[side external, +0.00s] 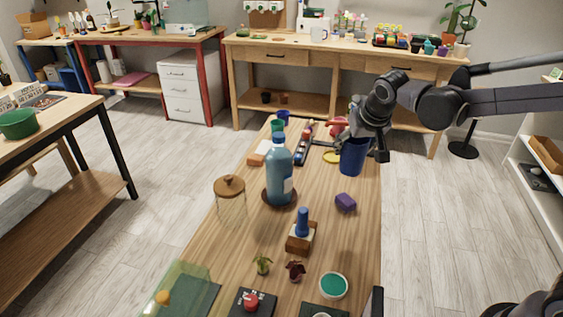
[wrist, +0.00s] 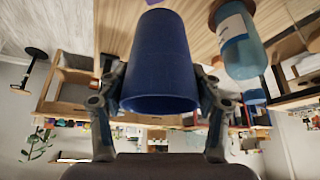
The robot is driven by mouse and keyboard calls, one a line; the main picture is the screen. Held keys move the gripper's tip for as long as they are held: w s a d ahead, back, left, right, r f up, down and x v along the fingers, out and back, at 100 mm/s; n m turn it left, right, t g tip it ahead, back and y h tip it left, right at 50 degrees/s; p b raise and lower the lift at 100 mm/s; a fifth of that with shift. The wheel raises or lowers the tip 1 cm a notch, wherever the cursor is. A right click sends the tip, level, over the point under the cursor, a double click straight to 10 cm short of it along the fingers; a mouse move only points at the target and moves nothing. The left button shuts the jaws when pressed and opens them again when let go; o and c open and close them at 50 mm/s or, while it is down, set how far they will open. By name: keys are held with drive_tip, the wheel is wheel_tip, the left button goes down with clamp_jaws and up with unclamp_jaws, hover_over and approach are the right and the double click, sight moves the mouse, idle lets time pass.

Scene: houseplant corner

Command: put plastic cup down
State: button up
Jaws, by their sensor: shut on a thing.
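The blue plastic cup (side external: 352,157) is held by my gripper (side external: 366,146) near the right edge of the wooden table (side external: 215,262). In the wrist view the cup (wrist: 160,62) sits between the two fingers of my gripper (wrist: 160,98), which press on its sides. The cup looks roughly upright in the side view and appears to be above the table. Whether its base touches the wood cannot be told.
A large blue bottle (side external: 279,172) stands left of the cup, with a glass jar (side external: 230,200) farther left. A purple block (side external: 345,202) lies just in front of the cup. Bare wood shows around the purple block.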

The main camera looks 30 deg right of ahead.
drive_tip(key=w+a+r, duration=0.2)
drive_tip(key=w+a, duration=0.2)
drive_tip(key=a, duration=0.5)
drive_tip(key=w+a+r, duration=0.1)
drive_tip(key=w+a, duration=0.3)
drive_tip(key=a, duration=0.5)
drive_tip(key=w+a+f, duration=0.2)
drive_tip(key=a, duration=1.6)
wheel_tip(320, 180, down, 17)
drive_tip(key=shift+s+a+f, duration=0.1)
drive_tip(key=shift+s+f, duration=0.05)
drive_tip(key=o, duration=1.1)
drive_tip(key=shift+f, duration=0.15)
